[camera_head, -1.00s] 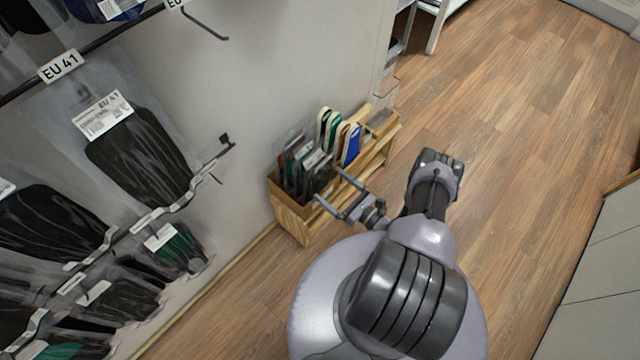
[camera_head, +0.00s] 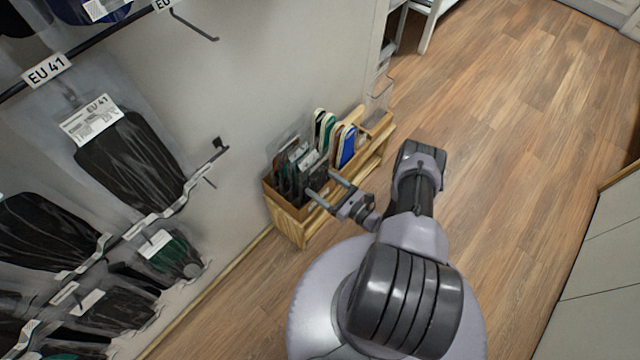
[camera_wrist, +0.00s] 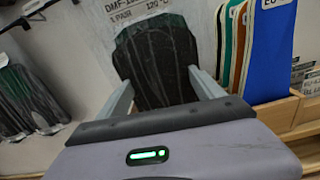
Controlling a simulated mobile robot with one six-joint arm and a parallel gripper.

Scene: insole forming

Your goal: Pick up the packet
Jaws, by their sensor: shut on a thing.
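The packet (camera_wrist: 155,45) is a clear bag with dark insoles and a printed label at its top, upright in the wrist view. My gripper (camera_wrist: 160,80) is shut on it, with one finger at each side of the dark insoles. In the head view my gripper (camera_head: 319,182) is at the front of a wooden box (camera_head: 291,220). Several dark packets (camera_head: 287,175) stand in the left part of that box. Which of them is held is hard to tell there.
Coloured insoles (camera_head: 346,146) stand in the box right of the packets; a blue one (camera_wrist: 268,50) is close to my right finger in the wrist view. A wall rack (camera_head: 160,215) with hanging packets is at left. Wooden floor (camera_head: 500,150) is clear at right.

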